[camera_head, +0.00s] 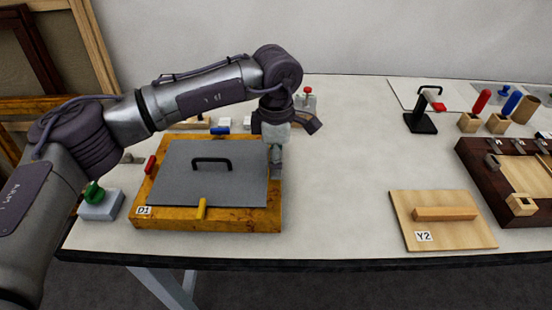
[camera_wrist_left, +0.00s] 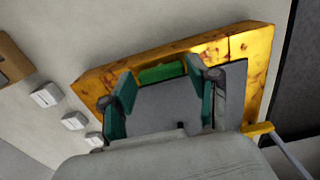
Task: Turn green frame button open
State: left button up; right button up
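The gilt frame marked D1 (camera_head: 200,226) lies on the table with a grey panel (camera_head: 225,165) and black handle in it. In the left wrist view, the green button (camera_wrist_left: 163,72) sits on the frame's side (camera_wrist_left: 215,48), its long side roughly along that side. My left gripper (camera_head: 275,160) is over the frame's right side and hides the green button in the head view. In the left wrist view its green-padded fingers (camera_wrist_left: 163,90) are spread, one on each side of the button. Contact cannot be told. My right gripper is not in view.
The frame also has a red button (camera_head: 150,165), a yellow button (camera_head: 202,208) and a blue button (camera_head: 220,130). A green knob on a grey block (camera_head: 95,195) stands left. Board Y2 (camera_head: 445,230) lies right; the table between is clear.

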pick_arm(q)
jog(key=shift+o, duration=0.9)
jog(key=shift+f, duration=0.1)
notch_tip(320, 180, up, 12)
